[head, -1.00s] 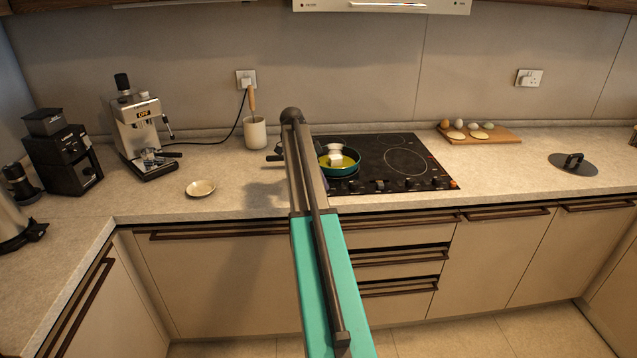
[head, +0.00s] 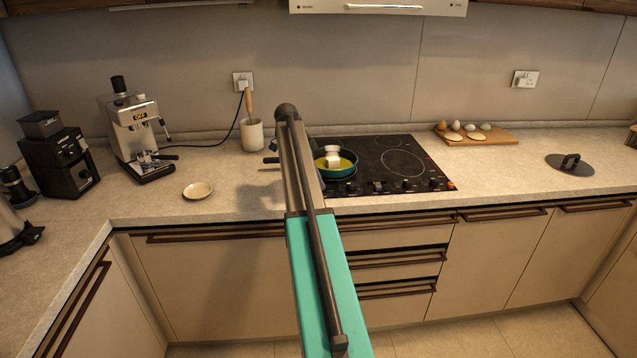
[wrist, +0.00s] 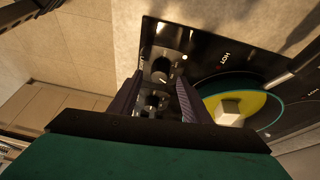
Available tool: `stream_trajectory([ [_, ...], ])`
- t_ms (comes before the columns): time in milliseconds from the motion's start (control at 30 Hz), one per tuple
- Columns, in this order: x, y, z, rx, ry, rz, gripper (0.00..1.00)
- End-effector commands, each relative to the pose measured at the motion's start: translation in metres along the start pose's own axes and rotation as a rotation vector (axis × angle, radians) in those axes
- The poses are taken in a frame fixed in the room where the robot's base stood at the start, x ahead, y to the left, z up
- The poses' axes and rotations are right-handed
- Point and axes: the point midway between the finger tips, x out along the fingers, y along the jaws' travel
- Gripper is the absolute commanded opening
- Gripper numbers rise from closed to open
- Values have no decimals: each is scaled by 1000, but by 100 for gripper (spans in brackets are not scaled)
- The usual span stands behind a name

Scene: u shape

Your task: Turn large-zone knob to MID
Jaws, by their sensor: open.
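The black cooktop (head: 372,159) is set in the counter, with several dark knobs (head: 407,186) along its front edge. In the wrist view my gripper (wrist: 159,80) is open, its two dark fingers apart. A round knob (wrist: 161,66) with a pale mark shows between and just beyond the fingertips, and another knob (wrist: 152,103) shows lower between the fingers. Contact with either knob cannot be told.
A teal pan (head: 338,172) with yellow contents and a pale block stands on the cooktop's left side, close to the right finger in the wrist view (wrist: 262,108). A wooden board (head: 478,138) with eggs and a dark lid (head: 570,164) lie further right. A small dish (head: 198,190) lies left.

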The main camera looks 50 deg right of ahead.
Motion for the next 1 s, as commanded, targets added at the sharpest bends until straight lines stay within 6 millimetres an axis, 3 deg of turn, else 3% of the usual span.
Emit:
stream_trajectory([
  [600,-95,-2,0,1,1,-3,44],
  [800,-114,-2,0,1,1,-2,44],
  [1000,-119,-1,0,1,1,-1,44],
])
